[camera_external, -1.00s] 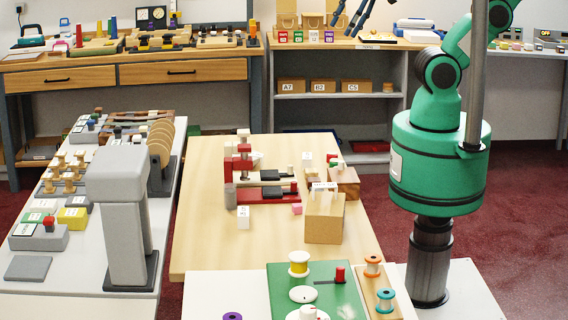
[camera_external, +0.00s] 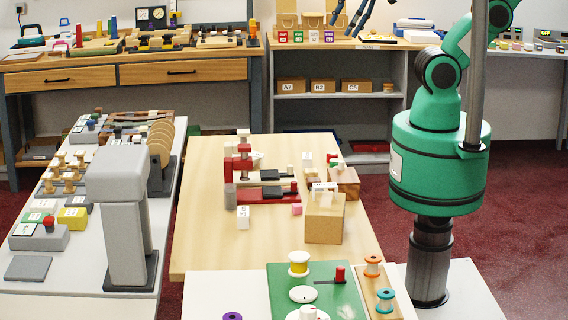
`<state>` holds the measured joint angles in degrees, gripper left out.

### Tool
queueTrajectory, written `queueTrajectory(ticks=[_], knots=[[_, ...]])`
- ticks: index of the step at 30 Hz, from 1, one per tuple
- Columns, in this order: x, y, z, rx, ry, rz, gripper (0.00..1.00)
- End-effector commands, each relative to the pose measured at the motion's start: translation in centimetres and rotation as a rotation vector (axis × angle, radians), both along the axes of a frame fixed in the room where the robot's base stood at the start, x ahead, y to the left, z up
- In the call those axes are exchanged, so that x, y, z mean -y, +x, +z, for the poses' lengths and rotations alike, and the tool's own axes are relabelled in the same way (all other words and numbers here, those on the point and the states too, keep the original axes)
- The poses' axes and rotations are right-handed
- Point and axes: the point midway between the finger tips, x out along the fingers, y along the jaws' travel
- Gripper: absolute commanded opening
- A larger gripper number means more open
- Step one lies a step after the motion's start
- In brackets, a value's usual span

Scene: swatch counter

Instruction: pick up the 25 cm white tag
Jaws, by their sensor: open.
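Several small white tags are in view, and the print on them is too small to read, so I cannot tell which is the 25 cm one. One white tag (camera_external: 243,217) with dark marks stands near the left edge of the wooden table, in front of the red device. Another small white tag (camera_external: 307,159) is farther back on the table. More white pieces (camera_external: 324,187) are at the top of the tan block. My gripper (camera_external: 352,20) shows at the top edge, with two dark fingers apart and nothing seen between them. It appears above the table and clear of the tags.
The red device (camera_external: 262,190) and the tan block (camera_external: 324,220) stand on the wooden table (camera_external: 210,255). A grey post (camera_external: 125,215) stands on the left counter. The table's near left part is bare.

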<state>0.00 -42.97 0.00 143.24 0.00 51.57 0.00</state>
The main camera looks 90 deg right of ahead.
Motion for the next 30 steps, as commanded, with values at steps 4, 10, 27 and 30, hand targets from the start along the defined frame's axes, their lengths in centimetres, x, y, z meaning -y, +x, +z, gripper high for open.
queueTrajectory(ticks=[4, 10, 27, 30], knots=[[0.0, 0.0, 0.0, 0.0, 0.0, 0.0, 0.59], [-0.2, 0.5, 0.1, -0.005, -0.005, 0.016, 0.59], [-4.6, 11.5, -0.8, -0.122, -0.122, 0.361, 0.59], [-5.9, 14.0, -1.7, -0.146, -0.146, 0.442, 0.59]])
